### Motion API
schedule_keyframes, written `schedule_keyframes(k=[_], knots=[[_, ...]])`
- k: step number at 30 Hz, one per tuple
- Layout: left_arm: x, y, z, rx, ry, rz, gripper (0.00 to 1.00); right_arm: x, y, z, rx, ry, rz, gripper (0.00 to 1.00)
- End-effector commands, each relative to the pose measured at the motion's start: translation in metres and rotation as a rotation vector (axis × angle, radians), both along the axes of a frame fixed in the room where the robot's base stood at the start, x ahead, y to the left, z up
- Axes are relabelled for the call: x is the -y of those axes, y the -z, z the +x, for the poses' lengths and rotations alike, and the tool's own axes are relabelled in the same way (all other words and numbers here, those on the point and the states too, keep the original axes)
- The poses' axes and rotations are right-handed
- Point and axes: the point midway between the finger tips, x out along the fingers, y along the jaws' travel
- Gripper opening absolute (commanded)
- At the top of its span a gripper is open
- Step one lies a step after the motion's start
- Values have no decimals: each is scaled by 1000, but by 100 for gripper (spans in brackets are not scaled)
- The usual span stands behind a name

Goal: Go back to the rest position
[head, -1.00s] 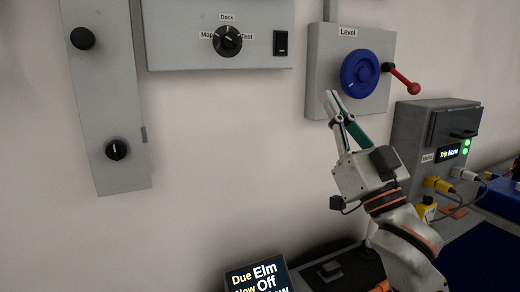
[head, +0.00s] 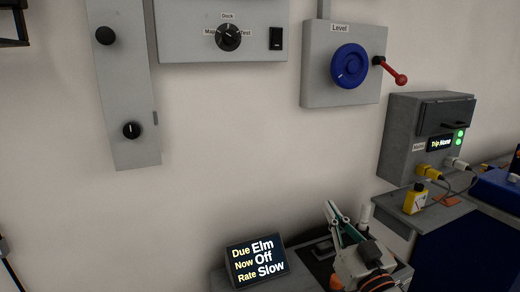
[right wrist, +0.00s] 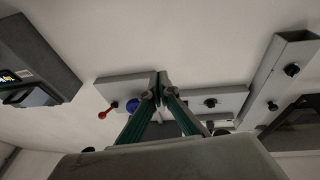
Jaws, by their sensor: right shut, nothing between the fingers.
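My right gripper (head: 330,206) is low in the head view, in front of the bench top and to the right of the small display. Its green-sided fingers point up and are shut with nothing between them. In the right wrist view the fingertips (right wrist: 161,86) meet against the wall panels behind. The blue knob (head: 349,66) and red lever (head: 393,73) of the Level box (head: 315,92) are well above the gripper, apart from it. My left gripper is not in view.
A display (head: 257,262) reads Due Elm, Now Off, Rate Slow. A dial panel (head: 190,45) and a tall panel (head: 130,90) hang on the wall. The wall's middle is clear.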

Motion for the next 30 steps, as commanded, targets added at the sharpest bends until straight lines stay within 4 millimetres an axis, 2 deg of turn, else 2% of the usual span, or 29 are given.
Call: schedule_keyframes(k=[1, 5, 6, 8, 12, 15, 18, 21, 24, 27, 30], knots=[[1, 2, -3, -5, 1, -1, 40, 2, 40, -5, -65, 9, -21, 0], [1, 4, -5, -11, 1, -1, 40, 7, 128, -25, -207, 28, -81, 0], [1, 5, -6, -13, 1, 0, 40, 9, 154, -34, -251, 30, -99, 0], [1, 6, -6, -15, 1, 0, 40, 12, 192, -50, -315, 34, -127, 0], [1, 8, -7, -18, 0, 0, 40, 18, 277, -97, -464, 37, -194, 0], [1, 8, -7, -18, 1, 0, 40, 23, 332, -138, -567, 32, -240, 0], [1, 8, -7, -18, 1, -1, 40, 27, 376, -179, -656, 24, -282, 0], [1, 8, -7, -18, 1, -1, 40, 30, 408, -215, -725, 15, -315, 0], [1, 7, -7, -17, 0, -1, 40, 32, 427, -238, -769, 7, -338, 0], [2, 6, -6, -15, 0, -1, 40, 34, 437, -251, -791, 4, -348, 0], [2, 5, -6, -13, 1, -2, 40, 34, 439, -253, -797, 3, -351, 0]])
